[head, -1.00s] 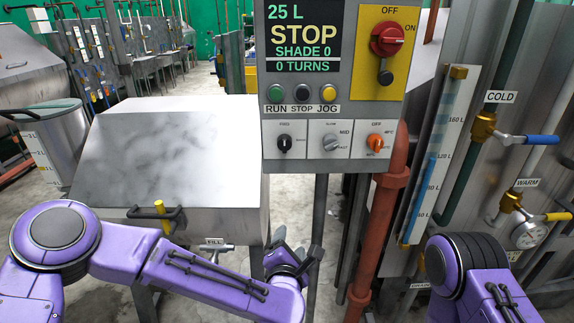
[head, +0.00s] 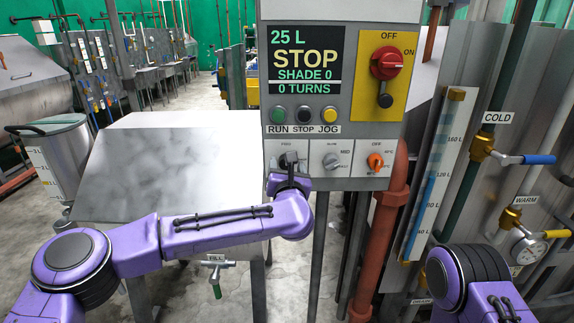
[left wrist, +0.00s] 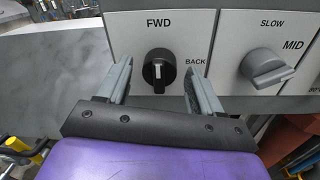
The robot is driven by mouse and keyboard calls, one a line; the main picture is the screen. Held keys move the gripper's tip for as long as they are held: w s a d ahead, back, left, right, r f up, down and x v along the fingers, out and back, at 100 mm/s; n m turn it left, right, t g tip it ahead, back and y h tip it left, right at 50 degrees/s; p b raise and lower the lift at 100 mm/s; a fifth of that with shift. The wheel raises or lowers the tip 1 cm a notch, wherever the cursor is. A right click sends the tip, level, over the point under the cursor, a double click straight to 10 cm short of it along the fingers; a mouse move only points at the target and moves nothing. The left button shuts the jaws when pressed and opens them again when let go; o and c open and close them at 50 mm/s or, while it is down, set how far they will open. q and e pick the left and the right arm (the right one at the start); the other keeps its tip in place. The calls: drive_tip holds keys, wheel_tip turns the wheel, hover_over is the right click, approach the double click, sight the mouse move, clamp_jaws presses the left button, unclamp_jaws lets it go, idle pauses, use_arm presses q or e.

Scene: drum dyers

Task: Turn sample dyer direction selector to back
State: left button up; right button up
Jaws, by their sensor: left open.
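The direction selector (left wrist: 160,70) is a round black knob with a white line, on a pale plate marked FWD above and BACK to the right. Its line stands about upright, towards FWD. In the head view my left gripper (head: 288,160) is in front of the selector's plate and partly hides the knob. In the left wrist view my left gripper (left wrist: 158,82) is open, with one finger on each side of the knob and gaps between. It is not closed on the knob. The right arm shows at the lower right, but its gripper is out of view.
A grey speed knob (left wrist: 267,66) marked SLOW and MID sits right of the selector. The control panel (head: 262,100) also bears a STOP screen (head: 305,58), buttons, an orange knob (head: 375,161) and a red switch (head: 387,62). A red pipe (head: 384,240) runs below.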

use_arm(q)
drive_tip(key=shift+c, duration=0.3)
drive_tip(key=c, duration=1)
